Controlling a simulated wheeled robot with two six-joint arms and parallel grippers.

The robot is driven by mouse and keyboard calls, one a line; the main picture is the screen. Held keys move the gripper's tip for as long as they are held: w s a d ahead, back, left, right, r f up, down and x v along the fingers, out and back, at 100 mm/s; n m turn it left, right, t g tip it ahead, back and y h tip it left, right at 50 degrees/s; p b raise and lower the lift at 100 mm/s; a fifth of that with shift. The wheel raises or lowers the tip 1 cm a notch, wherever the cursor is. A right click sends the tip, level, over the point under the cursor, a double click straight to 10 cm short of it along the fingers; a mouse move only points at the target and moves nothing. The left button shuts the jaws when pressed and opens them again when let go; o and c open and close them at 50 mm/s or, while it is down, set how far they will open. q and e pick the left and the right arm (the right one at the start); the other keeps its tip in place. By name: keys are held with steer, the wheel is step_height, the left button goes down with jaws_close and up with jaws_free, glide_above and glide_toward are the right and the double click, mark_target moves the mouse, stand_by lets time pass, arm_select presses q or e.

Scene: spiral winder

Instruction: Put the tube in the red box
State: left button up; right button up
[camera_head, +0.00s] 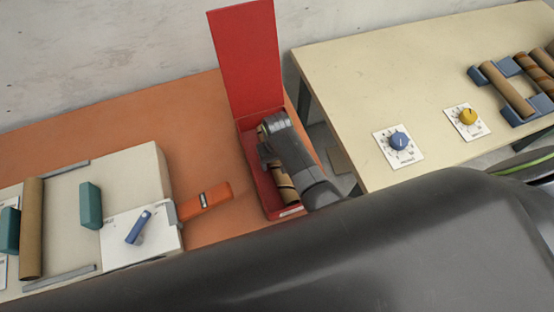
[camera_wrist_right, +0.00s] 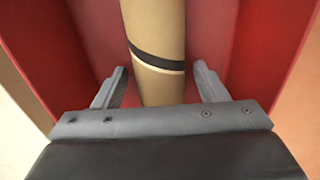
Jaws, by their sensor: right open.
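The red box (camera_head: 247,165) stands on the orange table with its tall red lid (camera_head: 247,55) raised. A brown tube (camera_head: 286,188) with a dark band lies inside it, partly hidden by my right arm. In the right wrist view the tube (camera_wrist_right: 158,25) runs between the red walls, with a black and a pale stripe around it. My right gripper (camera_wrist_right: 160,75) is open, one finger on each side of the tube, with gaps visible between fingers and tube. In the head view the right gripper (camera_head: 270,160) is down in the box. My left gripper is not in view.
A winder on the left carries another brown tube (camera_head: 32,230), teal blocks (camera_head: 91,205) and an orange handle (camera_head: 205,201). The cream table (camera_head: 350,75) has a blue dial (camera_head: 399,141), a yellow dial (camera_head: 467,117) and several tubes on blue holders (camera_head: 507,90).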

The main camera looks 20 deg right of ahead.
steer(key=shift+r, duration=0.1)
step_height(320, 180, up, 7)
steer(key=p, duration=0.7)
steer(key=shift+p, duration=0.3)
step_height(320, 180, up, 4)
steer(key=shift+f+p, duration=0.1)
steer(key=shift+p, duration=0.2)
steer(key=shift+r, duration=0.65)
